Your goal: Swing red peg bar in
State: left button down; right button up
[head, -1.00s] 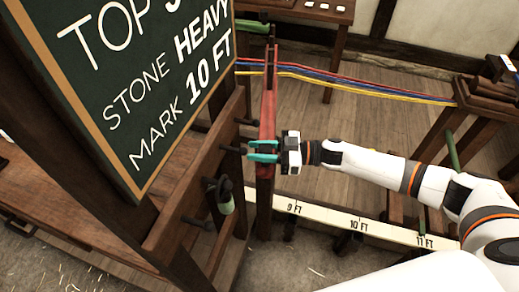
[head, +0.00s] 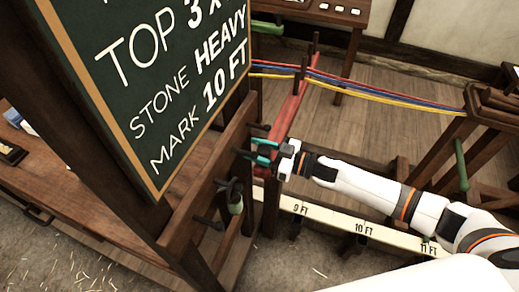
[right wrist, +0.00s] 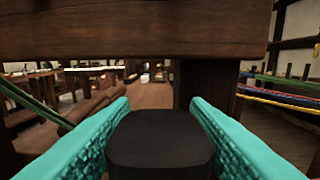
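The red peg bar (head: 291,108) stands slanted beside the dark wooden frame under the chalkboard, its far end leaning right, with upright pegs near that end. My right gripper (head: 262,152) is at the bar's near end, its teal fingers spread apart and pointing left at the frame. The fingers hide part of the near end, so I cannot tell whether they touch it. In the right wrist view the two fingers (right wrist: 160,103) are apart with a black block between them, and I see no peg clearly held. My left gripper is not in view.
The chalkboard (head: 165,75) fills the upper left. Red, blue and yellow ropes (head: 380,92) run from the bar to a wooden stand (head: 468,125) at the right. A white marked scale (head: 330,224) lies below my right arm. Dark pegs and a green-grey handle (head: 236,204) stick out of the frame.

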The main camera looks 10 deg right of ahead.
jog(key=shift+o, duration=0.8)
jog(key=shift+s+d+f, duration=0.1)
jog(key=shift+s+d, duration=0.05)
jog(key=shift+d, duration=0.05)
jog(key=b+v, duration=0.2)
jog(key=v, duration=0.9)
jog(key=shift+d, duration=0.2)
